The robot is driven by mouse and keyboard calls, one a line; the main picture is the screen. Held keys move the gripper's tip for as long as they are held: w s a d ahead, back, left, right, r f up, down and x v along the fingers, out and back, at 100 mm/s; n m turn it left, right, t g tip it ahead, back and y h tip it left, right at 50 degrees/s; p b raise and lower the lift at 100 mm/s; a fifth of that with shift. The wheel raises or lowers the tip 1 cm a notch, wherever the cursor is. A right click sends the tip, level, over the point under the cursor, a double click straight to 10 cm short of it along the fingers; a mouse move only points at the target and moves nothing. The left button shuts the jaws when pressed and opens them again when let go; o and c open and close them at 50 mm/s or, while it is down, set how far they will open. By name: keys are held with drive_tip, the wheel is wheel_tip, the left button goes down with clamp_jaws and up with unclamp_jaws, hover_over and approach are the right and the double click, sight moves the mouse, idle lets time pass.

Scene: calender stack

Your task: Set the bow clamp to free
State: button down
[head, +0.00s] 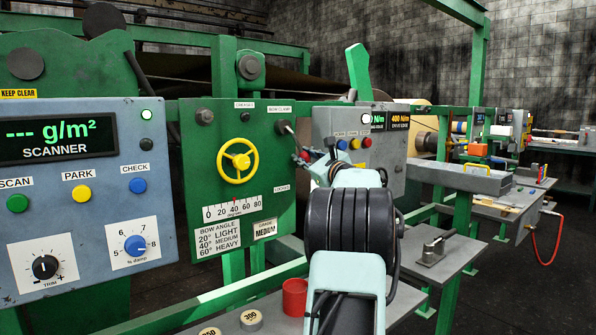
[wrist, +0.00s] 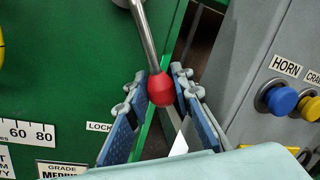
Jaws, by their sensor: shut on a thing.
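The bow clamp is a steel lever with a red ball knob (wrist: 161,90) on the green panel (head: 190,150). Its shaft (wrist: 145,40) slants down and to the right from a pivot on the panel's upper right, below the bow clamp label (head: 279,107). My gripper (wrist: 160,78) is shut on the red knob, one blue-padded finger on each side. A locked label (head: 281,189) sits below the pivot, partly cut off by a finger in the wrist view. I see no free label.
A yellow handwheel (head: 238,161) and angle scale (head: 233,207) are left of the lever. The grey box with horn button (wrist: 281,98) stands close on the right. A red cup (head: 294,297) and weights (head: 251,320) are on the shelf below.

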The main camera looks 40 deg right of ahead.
drive_tip(key=shift+s+d+r+n+b, duration=0.1)
drive_tip(key=shift+d+r+n+b, duration=0.3)
drive_tip(key=shift+d+n, duration=0.45)
drive_tip(key=shift+d+r+n+t, duration=0.1)
drive_tip(key=shift+r+n+t, duration=0.25)
drive_tip(key=shift+n, duration=0.4)
drive_tip(key=shift+r, duration=0.15)
drive_tip(key=c, duration=1.7)
unclamp_jaws()
drive_tip(key=shift+o, duration=0.2)
drive_tip(key=shift+s, duration=0.1)
drive_tip(key=v, duration=1.2)
drive_tip(key=shift+d, duration=0.1)
